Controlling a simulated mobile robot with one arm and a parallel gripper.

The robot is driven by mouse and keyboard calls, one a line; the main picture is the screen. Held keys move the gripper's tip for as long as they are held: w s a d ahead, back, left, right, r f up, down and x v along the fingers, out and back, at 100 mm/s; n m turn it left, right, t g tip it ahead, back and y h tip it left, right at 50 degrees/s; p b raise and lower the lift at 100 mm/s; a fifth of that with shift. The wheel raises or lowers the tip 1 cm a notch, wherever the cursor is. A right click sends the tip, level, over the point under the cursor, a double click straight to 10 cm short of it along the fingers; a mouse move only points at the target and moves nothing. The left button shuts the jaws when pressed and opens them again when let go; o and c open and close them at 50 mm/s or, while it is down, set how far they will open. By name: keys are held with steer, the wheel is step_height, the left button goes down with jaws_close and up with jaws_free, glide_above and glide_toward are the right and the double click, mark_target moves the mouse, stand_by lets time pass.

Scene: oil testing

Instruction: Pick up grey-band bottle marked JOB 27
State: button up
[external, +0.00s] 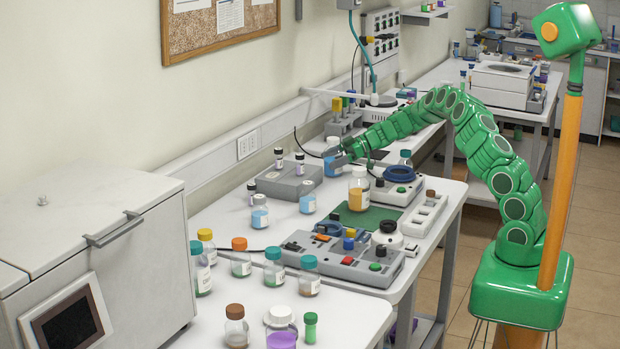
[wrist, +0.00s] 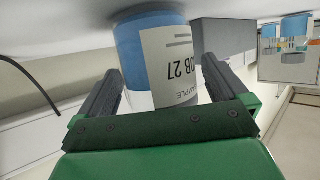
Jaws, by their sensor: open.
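The bottle marked JOB 27 (wrist: 150,45) fills the middle of the wrist view, which is upside down. It holds blue liquid and has a white label reading "OB 27". It stands upright on the bench. My gripper (wrist: 163,68) is open, with one dark finger on each side of the bottle; I cannot tell whether they touch it. In the external view, the bottle (external: 333,169) is partly covered by my gripper (external: 338,156).
A bottle of amber liquid (external: 358,193) stands just in front of my gripper. A grey block (external: 284,186) and other blue-liquid bottles (external: 307,203) are to the left. A device with a blue ring (external: 397,190) sits to the right, and a rack (external: 338,127) behind.

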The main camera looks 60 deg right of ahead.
mark_target(333, 149)
steer(key=shift+c, duration=0.3)
steer(key=c, duration=1.3)
steer(key=shift+o, duration=0.2)
steer(key=shift+r, duration=0.5)
step_height(333, 149, up, 3)
steer(key=shift+f, duration=0.2)
steer(key=s+a+r, duration=0.4)
steer(key=s+r, duration=0.5)
steer(key=s, duration=0.4)
steer(key=shift+s+a+r, duration=0.15)
steer(key=shift+a+r, duration=0.05)
steer(key=shift+r, duration=0.05)
